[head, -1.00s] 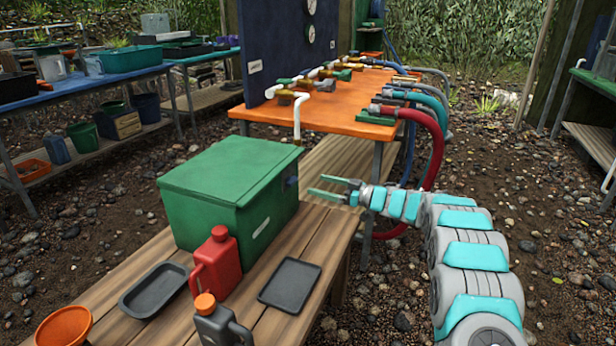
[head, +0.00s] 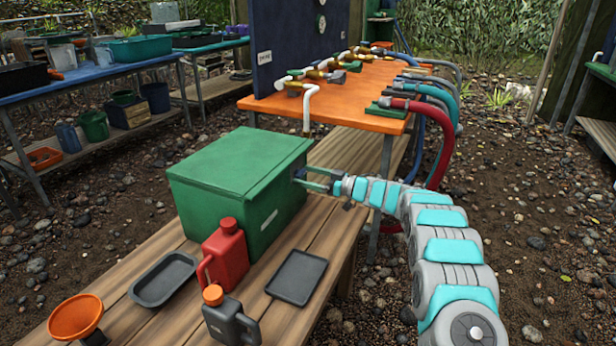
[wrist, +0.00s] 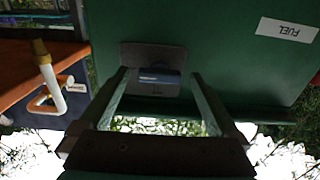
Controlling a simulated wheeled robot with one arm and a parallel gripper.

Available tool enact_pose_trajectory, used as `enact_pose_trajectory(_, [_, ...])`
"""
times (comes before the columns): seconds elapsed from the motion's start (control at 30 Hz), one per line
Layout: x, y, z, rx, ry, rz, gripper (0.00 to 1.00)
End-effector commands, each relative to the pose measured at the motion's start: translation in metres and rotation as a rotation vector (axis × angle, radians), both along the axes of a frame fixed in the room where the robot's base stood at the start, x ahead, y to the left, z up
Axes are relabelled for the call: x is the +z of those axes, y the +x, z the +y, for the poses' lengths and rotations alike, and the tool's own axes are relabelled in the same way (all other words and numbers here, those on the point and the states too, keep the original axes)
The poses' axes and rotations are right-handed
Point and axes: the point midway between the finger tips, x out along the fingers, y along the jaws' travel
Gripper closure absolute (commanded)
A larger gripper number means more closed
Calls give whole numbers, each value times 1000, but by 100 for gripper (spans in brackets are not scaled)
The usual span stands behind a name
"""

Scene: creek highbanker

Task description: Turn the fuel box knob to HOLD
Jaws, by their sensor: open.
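The green fuel box (head: 235,190) stands on the wooden bench, lid shut. In the wrist view its side (wrist: 230,60) carries a white FUEL label (wrist: 288,29), seen upside down. The dark blue knob (wrist: 159,76) sits on a grey plate (wrist: 135,52) on that side. My gripper (head: 300,178) is open at the box's right side. In the wrist view its two fingers (wrist: 158,82) stand on either side of the knob, with gaps visible. The knob's setting and any HOLD mark are too dark and small to read.
A red jug (head: 225,258), a dark jug (head: 228,318), an orange funnel (head: 75,316) and two dark trays (head: 163,279) (head: 297,277) are on the bench (head: 128,293). Behind is an orange table (head: 335,108) with valves and hoses. Gravel ground lies open to the right.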

Motion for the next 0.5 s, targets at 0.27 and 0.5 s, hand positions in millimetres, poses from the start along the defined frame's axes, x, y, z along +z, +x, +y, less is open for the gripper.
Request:
enact_pose_trajectory(0.27, [0, 0, 0, 0, 0, -1, 24])
enact_pose_trajectory(0.5, [0, 0, -1, 0, 0, -1, 51])
